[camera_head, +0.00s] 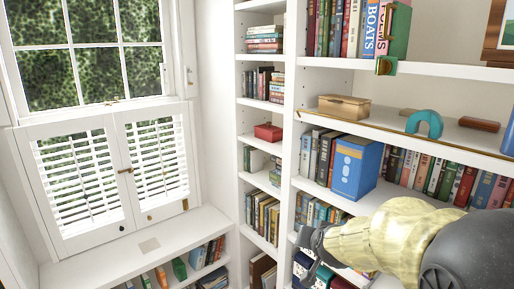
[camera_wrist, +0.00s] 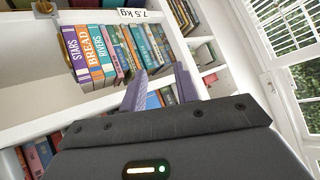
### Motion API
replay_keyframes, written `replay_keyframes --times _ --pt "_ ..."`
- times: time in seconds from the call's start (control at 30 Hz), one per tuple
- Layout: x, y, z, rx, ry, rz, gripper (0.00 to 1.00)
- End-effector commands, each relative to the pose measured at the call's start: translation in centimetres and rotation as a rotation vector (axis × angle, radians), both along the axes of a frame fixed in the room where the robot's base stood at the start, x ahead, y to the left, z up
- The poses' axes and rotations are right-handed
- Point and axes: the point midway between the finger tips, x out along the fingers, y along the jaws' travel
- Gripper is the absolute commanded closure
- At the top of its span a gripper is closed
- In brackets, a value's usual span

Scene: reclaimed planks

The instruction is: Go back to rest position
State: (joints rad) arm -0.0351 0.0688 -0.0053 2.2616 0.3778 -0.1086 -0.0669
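My gripper (camera_wrist: 160,70) shows two purple fingers at the middle of the wrist view. They stand apart with nothing held between them, and shelf books show behind the gap. In the head view my arm comes in from the lower right, and my dark gripper (camera_head: 314,248) is at the lower middle, in front of the lower shelves. Its fingertips are hard to make out there. The task names no object.
A white bookcase (camera_head: 291,135) full of books fills the right. A blue box file (camera_head: 355,168), a wooden box (camera_head: 343,107) and a teal arch (camera_head: 425,123) stand on its shelves. A shuttered window (camera_head: 112,170) and a window ledge (camera_head: 150,246) are at left.

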Motion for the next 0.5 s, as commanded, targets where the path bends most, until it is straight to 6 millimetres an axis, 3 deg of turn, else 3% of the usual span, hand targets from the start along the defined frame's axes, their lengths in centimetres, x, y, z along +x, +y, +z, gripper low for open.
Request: replay_keyframes --times 0.1,0.3,0.4,0.5 --pt "-5.6 0.4 -5.1 -0.041 0.219 0.094 0.69" --pt "-15.2 -0.1 -10.9 -0.114 0.55 0.217 0.69" --pt "-18.1 -0.5 -12.1 -0.138 0.646 0.247 0.69" --pt "-19.2 -0.6 -12.5 -0.147 0.682 0.259 0.69"
